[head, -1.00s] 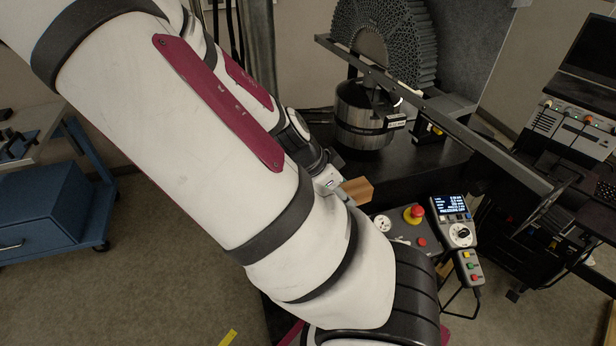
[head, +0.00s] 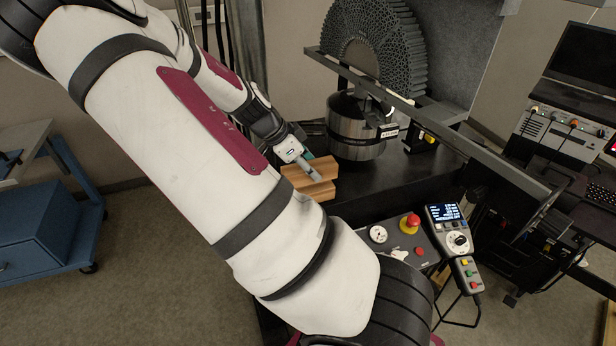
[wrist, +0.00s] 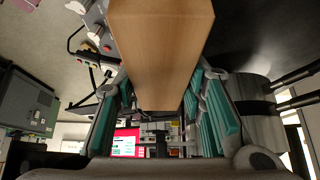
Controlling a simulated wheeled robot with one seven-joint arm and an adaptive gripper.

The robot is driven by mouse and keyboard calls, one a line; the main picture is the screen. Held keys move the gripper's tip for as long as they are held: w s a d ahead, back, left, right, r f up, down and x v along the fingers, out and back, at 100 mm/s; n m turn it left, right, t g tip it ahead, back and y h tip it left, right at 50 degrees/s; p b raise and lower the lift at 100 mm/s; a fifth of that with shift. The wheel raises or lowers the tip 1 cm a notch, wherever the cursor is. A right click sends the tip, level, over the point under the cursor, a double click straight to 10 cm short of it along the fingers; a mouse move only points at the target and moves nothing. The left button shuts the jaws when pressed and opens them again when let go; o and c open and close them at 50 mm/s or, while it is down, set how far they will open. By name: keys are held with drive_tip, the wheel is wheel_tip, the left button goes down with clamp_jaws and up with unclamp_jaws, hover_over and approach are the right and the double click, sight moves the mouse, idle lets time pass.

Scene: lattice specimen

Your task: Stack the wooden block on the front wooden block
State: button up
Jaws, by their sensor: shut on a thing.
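My gripper (head: 308,169) is over the near left part of the black bench, shut on a wooden block (head: 300,181). In the wrist view the held block (wrist: 160,55) is long and light brown, between the teal finger pads of my gripper (wrist: 165,115). In the head view wood shows on both sides of a grey finger, with a lower wooden edge beneath.
A steel cylinder (head: 356,130) stands on the black bench (head: 410,172), right of my gripper. A long dark bar (head: 430,122) crosses above the bench. A control panel (head: 405,235) with a red button and a pendant (head: 449,226) sit at the front. A blue cart (head: 38,222) stands left.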

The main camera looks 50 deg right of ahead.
sight(309, 177)
drive_tip(key=shift+w+d, duration=0.1)
drive_tip(key=shift+w, duration=0.1)
wheel_tip(309, 177, down, 3)
drive_tip(key=shift+s+r+p, duration=0.1)
drive_tip(key=shift+p, duration=0.25)
drive_tip(key=shift+f, duration=0.35)
drive_tip(key=o, duration=1.2)
drive_tip(key=shift+f, duration=0.1)
